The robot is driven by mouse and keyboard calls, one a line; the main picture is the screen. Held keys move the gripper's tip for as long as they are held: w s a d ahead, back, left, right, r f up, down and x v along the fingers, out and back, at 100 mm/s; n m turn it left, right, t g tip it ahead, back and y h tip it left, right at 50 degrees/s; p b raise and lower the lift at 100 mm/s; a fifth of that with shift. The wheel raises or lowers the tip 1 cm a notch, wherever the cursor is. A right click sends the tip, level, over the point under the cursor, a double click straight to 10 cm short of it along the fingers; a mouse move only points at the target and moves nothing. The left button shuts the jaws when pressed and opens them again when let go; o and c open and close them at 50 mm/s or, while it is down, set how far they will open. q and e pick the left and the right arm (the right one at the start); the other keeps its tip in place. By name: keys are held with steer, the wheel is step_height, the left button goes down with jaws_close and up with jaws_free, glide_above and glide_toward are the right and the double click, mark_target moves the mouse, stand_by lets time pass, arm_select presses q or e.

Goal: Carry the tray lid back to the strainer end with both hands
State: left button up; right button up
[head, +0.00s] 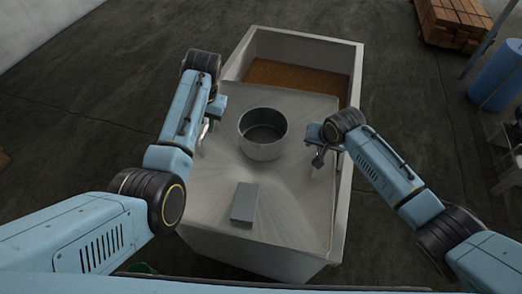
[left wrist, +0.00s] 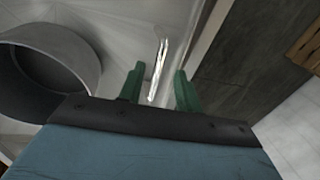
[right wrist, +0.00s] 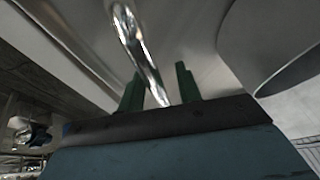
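The tray lid (head: 217,176) is a brushed metal sheet covering the near and middle part of the long pale tray (head: 357,75). The tray's far end is uncovered and shows an orange-brown filling (head: 290,76). My left gripper (head: 206,128) is at the lid's left side. In the left wrist view its green fingers stand apart on either side of a shiny bar handle (left wrist: 159,68), with gaps visible. My right gripper (head: 318,158) is at the lid's right side. Its fingers are also apart, with another bar handle (right wrist: 137,45) running between them. I cannot identify a strainer.
A round grey metal pot (head: 262,150) stands on the lid between my grippers. A grey block (head: 245,203) lies on the lid's near part. A wooden pallet stack (head: 452,20) and a blue drum (head: 498,75) stand at the back right. Dark floor on both sides is mostly clear.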

arm_select(q)
steer(key=r, duration=0.3)
steer(key=d+r, duration=0.1)
steer(key=r, duration=0.1)
steer(key=shift+d+r, duration=0.1)
steer(key=shift+r, duration=0.3)
arm_select(e)
steer(key=v, duration=1.2)
arm_select(q)
steer(key=shift+s, duration=0.2)
arm_select(e)
steer(key=shift+s, duration=0.1)
